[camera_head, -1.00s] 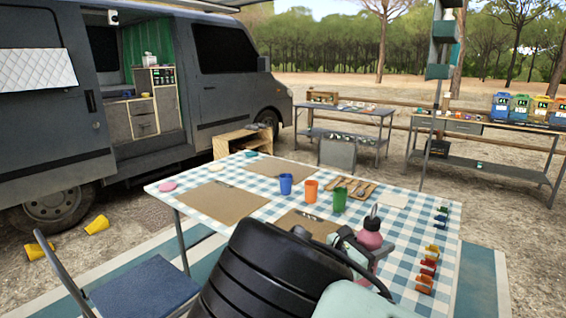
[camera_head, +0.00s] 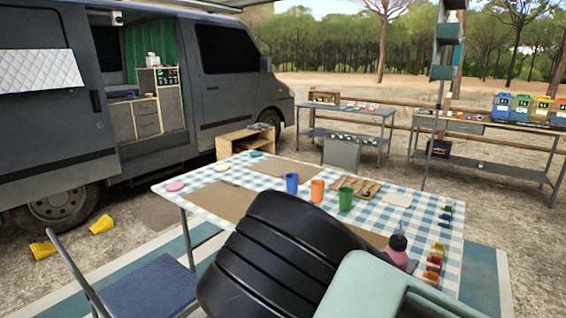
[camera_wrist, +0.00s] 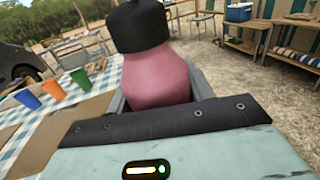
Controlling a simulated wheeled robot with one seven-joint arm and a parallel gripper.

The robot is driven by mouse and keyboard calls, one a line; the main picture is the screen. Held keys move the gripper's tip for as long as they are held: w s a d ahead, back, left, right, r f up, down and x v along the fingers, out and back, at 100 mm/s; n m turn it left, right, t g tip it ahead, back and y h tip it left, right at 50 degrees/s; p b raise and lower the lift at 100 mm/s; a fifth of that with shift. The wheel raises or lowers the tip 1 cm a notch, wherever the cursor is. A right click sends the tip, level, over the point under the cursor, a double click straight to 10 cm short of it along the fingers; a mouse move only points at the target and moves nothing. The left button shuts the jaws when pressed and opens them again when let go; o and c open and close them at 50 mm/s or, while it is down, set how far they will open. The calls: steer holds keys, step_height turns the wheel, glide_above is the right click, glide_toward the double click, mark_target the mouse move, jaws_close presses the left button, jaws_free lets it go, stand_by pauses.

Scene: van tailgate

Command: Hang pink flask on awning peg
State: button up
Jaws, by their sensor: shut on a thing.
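The pink flask (camera_head: 397,257) has a black cap and a rounded body. It is over the right part of the checked table in the head view, with its lower part hidden behind my arm. In the wrist view the flask (camera_wrist: 158,82) stands cap-up between the grey jaws of my gripper (camera_wrist: 158,95), which is shut on it. A grey upright pole (camera_head: 432,100) with teal boxes stands at the right, beyond the table. I cannot make out the awning peg in either view.
The checked table (camera_head: 425,222) carries blue (camera_head: 292,183), orange (camera_head: 317,191) and green (camera_head: 345,198) cups, a wooden cutlery tray (camera_head: 356,186) and small coloured items along its right edge. A blue chair (camera_head: 150,285) stands front left. Open ground lies beyond the table.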

steer(key=s+d+f+n+t+y, duration=0.3)
steer(key=s+f+n+y, duration=0.2)
steer(key=f+y, duration=0.1)
steer(key=s+d+f+n+t+y+p, duration=0.1)
steer(key=s+d+f+n+t+y, duration=0.2)
steer(key=f+y, duration=0.4)
steer(key=shift+s+n+t+y+p, duration=0.3)
steer(key=shift+s+n+y, duration=0.2)
steer(key=shift+s+n, duration=0.5)
